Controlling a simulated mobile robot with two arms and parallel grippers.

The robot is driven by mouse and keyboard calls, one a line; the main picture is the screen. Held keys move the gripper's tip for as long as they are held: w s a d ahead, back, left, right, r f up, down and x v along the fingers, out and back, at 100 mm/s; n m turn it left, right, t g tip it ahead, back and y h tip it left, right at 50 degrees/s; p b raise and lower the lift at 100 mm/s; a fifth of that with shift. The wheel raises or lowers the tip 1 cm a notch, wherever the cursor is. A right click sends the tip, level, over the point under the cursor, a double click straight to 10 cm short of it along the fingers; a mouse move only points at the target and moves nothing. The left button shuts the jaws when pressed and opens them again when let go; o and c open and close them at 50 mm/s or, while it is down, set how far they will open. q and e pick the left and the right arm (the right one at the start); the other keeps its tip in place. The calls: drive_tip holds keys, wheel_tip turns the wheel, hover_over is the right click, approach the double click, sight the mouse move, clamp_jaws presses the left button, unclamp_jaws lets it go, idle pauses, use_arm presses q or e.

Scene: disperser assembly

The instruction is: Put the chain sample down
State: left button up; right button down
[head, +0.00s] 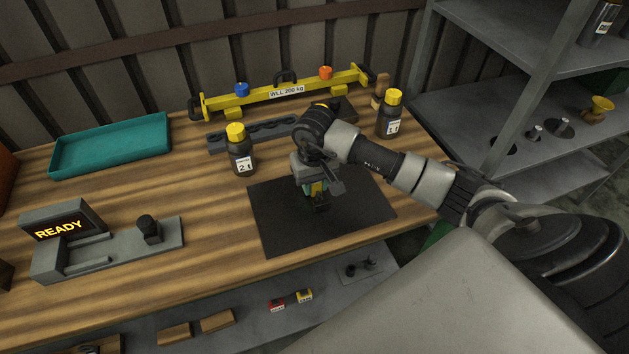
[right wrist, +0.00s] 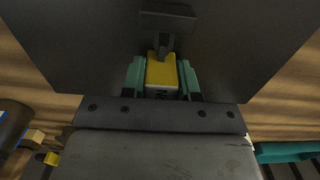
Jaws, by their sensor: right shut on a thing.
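My right gripper (head: 315,190) is over the black mat (head: 277,232) on the wooden bench. In the right wrist view its teal fingertips (right wrist: 161,80) are shut on the chain sample (right wrist: 162,70), a yellow block with a white lettered side. A dark metal part (right wrist: 165,22) extends from the sample's far end. In the head view the sample shows only as a small yellow patch, with a dark piece below it, partly hidden by the gripper. I cannot tell whether it touches the mat. My left gripper is not in view.
A dark bottle with a yellow cap (head: 241,152) stands behind the mat; another (head: 390,115) stands at back right. A yellow beam (head: 285,92) lies behind. A teal tray (head: 112,146) is at back left, a READY device (head: 100,240) at front left. The mat's left part is clear.

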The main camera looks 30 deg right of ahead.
drive_tip(key=shift+f, duration=0.2)
drive_tip(key=c, duration=0.8)
unclamp_jaws()
drive_tip(key=shift+r, duration=0.1)
drive_tip(key=shift+c, duration=0.2)
